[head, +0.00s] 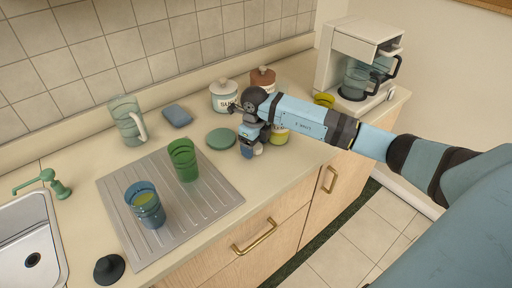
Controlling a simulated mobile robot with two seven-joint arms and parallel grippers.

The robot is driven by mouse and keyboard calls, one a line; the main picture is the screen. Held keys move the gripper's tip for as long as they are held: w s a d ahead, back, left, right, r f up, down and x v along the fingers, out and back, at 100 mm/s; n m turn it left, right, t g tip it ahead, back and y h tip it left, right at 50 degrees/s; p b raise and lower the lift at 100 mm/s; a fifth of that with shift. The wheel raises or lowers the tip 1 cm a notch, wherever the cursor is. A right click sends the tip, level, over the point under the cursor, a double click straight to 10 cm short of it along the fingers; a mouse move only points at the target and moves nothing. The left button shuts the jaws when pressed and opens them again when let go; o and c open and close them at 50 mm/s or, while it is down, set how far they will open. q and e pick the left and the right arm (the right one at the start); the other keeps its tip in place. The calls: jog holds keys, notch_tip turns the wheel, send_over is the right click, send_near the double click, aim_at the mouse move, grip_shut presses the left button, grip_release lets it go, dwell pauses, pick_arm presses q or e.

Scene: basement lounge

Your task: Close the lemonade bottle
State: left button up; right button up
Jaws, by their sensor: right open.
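My right arm reaches in from the right, and its open right gripper (252,151) points down just above the counter near the middle. The gripper and wrist hide part of what is behind and below them. I cannot pick out a lemonade bottle for certain. A yellow-green container (280,137) stands just right of the gripper, partly hidden by the arm. I cannot tell whether the gripper touches anything. My left gripper is out of view.
A green glass (184,161) and a blue glass (146,206) stand on the drainboard (205,203). A coffee machine (354,55) is right, the sink (30,245) left.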

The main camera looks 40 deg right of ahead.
jog(key=c, duration=1)
notch_tip(320, 180, up, 20)
jog(key=shift+b, duration=0.4)
